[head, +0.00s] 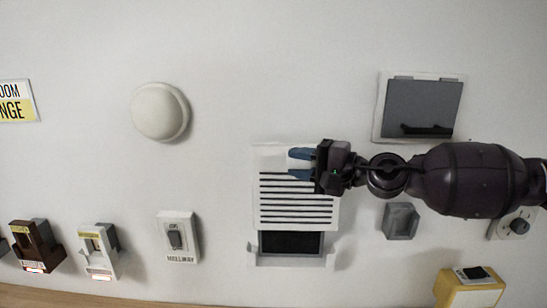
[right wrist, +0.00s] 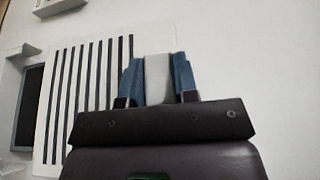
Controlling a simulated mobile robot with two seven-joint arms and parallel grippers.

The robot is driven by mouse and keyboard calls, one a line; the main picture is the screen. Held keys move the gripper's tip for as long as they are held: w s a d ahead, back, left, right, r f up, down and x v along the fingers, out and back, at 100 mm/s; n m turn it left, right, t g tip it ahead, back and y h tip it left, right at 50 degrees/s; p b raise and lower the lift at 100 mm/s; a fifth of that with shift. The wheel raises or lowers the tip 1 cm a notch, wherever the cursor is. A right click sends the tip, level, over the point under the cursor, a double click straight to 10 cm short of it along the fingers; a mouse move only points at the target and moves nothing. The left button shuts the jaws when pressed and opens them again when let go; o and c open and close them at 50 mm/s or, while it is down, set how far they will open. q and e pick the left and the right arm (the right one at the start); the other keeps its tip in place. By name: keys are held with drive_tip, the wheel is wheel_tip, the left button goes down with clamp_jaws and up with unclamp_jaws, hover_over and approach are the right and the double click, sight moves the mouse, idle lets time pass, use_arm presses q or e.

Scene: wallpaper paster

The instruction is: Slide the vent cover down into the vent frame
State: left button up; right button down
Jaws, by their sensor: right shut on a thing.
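The vent cover (head: 297,212) is a white panel with several black slats, upright against the wall. It also shows in the right wrist view (right wrist: 85,100). Its lower edge overlaps the upper part of the vent frame (head: 290,261), a white frame around a dark opening; a dark strip of opening shows below the cover. My right gripper (head: 301,163) has its blue fingers shut on a pale tab near the top of the cover. In the right wrist view the fingers (right wrist: 158,78) stand on both sides of the tab. My left gripper is not in view.
A round white dome (head: 160,111) and a hallway switch (head: 176,238) are on the wall to the left. A grey panel in a white frame (head: 421,107) is above my right arm. A grey block (head: 400,220) sits right of the cover. A yellow box (head: 468,289) is lower right.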

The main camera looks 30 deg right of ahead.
sight(295, 187)
drive_tip(key=shift+w+a, duration=0.35)
drive_tip(key=shift+w, duration=0.1)
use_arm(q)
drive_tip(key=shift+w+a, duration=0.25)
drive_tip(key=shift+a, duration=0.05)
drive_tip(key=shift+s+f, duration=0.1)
use_arm(e)
drive_tip(key=shift+s+d, duration=0.1)
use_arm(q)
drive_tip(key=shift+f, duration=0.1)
use_arm(e)
drive_tip(key=shift+f+b, duration=0.15)
drive_tip(key=shift+b, duration=0.3)
drive_tip(key=shift+f+b, duration=2.35)
drive_tip(key=shift+f, duration=0.4)
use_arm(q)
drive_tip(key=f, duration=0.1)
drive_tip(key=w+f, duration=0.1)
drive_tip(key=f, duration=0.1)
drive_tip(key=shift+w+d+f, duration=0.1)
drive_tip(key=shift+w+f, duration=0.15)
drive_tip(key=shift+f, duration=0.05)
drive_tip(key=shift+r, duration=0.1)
